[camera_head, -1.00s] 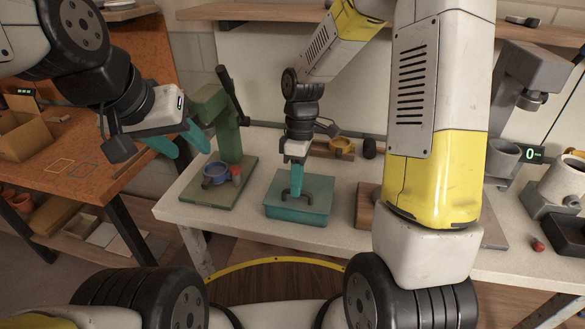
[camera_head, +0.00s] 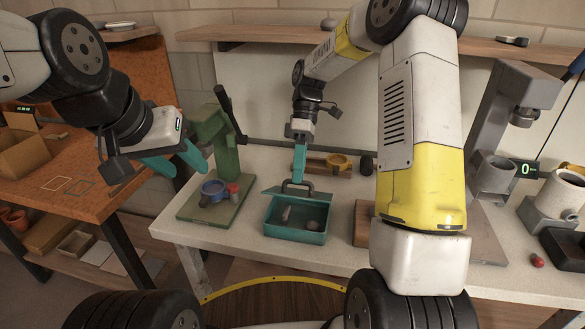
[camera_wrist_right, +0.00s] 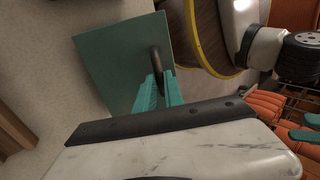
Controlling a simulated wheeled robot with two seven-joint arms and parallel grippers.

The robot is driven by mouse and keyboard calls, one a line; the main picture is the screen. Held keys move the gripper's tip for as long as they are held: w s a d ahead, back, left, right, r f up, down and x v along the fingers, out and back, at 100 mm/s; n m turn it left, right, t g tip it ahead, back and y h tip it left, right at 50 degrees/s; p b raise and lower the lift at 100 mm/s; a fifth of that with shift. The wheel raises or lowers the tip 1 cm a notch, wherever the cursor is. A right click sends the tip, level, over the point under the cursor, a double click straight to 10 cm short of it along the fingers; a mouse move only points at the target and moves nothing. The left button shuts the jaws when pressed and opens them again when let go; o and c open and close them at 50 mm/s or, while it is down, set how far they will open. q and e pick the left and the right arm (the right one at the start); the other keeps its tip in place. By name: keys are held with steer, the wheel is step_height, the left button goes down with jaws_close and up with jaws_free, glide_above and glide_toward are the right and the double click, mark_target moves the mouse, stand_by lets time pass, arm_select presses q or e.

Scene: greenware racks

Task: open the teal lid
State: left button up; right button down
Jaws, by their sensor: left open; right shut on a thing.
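The teal box (camera_head: 288,237) stands on the pale bench with its inside showing; a few small items lie in it. Its teal lid (camera_head: 274,192) is tilted up at the back edge, and it fills the upper part of the right wrist view (camera_wrist_right: 115,60). My right gripper (camera_head: 298,182) is shut on the lid's dark handle (camera_head: 306,187); the handle also shows between the fingers in the wrist view (camera_wrist_right: 156,62). My left gripper (camera_head: 178,162) is open and empty, in front of the green press at the left.
A grey machine (camera_head: 500,150) and a small red object (camera_head: 537,261) are at the right.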

steer(key=shift+w+d, duration=0.25)
steer(key=shift+w, duration=0.25)
steer(key=shift+f, duration=0.1)
steer(key=c, duration=1.5)
jaws_free()
steer(key=shift+w, duration=0.15)
steer(key=shift+o, duration=0.2)
steer(key=shift+r, duration=0.6)
steer(key=s+a+r, duration=0.1)
steer(key=s+r, duration=0.1)
steer(key=s, duration=0.6)
steer(key=s+a+r, duration=0.1)
steer(key=s, duration=0.7)
steer(key=shift+a+r, duration=0.25)
steer(key=shift+r, duration=0.15)
